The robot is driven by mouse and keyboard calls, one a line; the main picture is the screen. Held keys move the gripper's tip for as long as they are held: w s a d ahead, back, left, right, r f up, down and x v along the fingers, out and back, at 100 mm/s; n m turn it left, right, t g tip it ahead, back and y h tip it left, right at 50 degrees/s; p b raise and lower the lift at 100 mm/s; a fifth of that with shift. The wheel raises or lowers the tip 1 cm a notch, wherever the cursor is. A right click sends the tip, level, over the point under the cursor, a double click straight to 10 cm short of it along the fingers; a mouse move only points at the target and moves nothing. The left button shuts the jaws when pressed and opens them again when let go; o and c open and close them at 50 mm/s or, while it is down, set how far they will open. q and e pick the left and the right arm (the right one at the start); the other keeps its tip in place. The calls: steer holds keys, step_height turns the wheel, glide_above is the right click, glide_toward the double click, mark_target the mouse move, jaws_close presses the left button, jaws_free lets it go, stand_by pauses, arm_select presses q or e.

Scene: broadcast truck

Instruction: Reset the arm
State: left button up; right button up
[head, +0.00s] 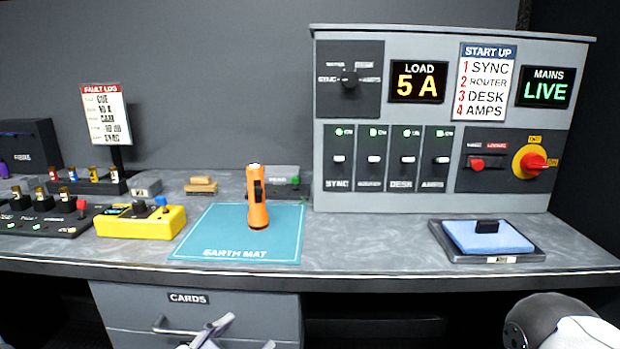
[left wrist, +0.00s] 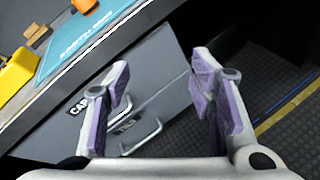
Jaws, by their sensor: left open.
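My left gripper (head: 222,332) shows at the bottom edge of the head view, in front of the CARDS drawer (head: 215,318) and below the bench top. In the left wrist view my left gripper (left wrist: 160,80) has its two purple-padded fingers spread apart with nothing between them. The drawer front and its handle (left wrist: 140,138) lie beyond the fingers. A white and dark grey part of my right arm (head: 555,322) shows at the bottom right of the head view. My right gripper is out of view.
An orange torch (head: 257,205) stands upright on the teal earth mat (head: 215,235). A yellow box (head: 140,222) is left of it. A grey power panel (head: 450,40) stands at the back right, with a dark tray (head: 447,250) holding a blue pad before it. The bench edge (head: 350,267) runs above my left gripper.

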arm_select(q)
steer(key=s+f+m+g, duration=0.8)
steer(key=s+f+m, duration=0.4)
steer(key=s+f, duration=0.4)
steer(key=s+a+f+m+g+y, duration=0.2)
steer(key=s+a+m, duration=0.4)
steer(key=s, duration=0.4)
steer(key=s+a+f+m+g+y+p, duration=0.1)
steer(key=s+a+f+m+g+y, duration=0.1)
steer(key=s+a+f+m+g, duration=0.3)
steer(key=s+a+m, duration=0.1)
steer(key=s+m, duration=0.2)
steer(key=s, duration=0.2)
steer(key=shift+f+g+y, duration=0.25)
steer(key=shift+g+y, duration=0.05)
steer(key=shift+g, duration=0.1)
arm_select(e)
steer(key=shift+w+r+t, duration=0.4)
steer(key=shift+w+r, duration=0.6)
steer(key=shift+w, duration=0.2)
